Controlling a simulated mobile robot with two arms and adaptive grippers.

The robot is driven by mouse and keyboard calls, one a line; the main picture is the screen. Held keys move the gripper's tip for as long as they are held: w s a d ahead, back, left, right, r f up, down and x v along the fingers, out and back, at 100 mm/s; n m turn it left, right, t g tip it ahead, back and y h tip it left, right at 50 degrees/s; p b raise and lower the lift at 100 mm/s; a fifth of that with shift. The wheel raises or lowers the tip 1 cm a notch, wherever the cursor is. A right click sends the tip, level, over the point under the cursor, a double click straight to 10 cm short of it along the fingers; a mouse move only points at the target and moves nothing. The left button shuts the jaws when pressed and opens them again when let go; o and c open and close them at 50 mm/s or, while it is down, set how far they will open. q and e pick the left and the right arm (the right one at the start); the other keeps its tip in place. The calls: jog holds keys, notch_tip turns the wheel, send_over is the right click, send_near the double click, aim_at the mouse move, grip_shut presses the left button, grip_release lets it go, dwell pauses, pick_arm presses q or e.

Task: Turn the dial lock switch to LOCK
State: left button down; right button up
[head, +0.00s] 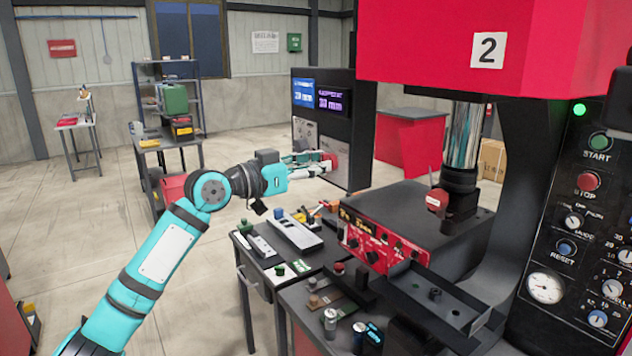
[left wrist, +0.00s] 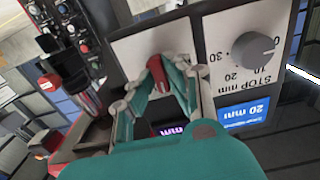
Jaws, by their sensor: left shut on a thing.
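The dark control cabinet (head: 322,125) stands beyond the workbench, with a blue and a purple display on its upper face. In the left wrist view, a red switch knob (left wrist: 157,68) sits on a white plate (left wrist: 150,45). My left gripper (left wrist: 161,82) is shut on this red knob, one teal finger on each side. In the head view my left gripper (head: 322,165) reaches the cabinet's front from the left. No LOCK lettering can be read, and the fingers hide part of the plate. My right gripper is not in view.
A grey dial (left wrist: 253,48) with numbers and "STOP mm" lettering is beside the red knob. Below the arm, a bench carries a red control box (head: 385,240) and several small parts. The red press (head: 450,40) stands at right. Open floor lies at left.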

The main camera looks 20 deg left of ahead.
pick_arm(q)
jog(key=shift+f+m+b, duration=0.1)
jog(key=shift+m+b, duration=2)
jog(key=shift+m, duration=2.2)
jog(key=c, duration=1.3)
grip_release()
jog(key=v, duration=1.2)
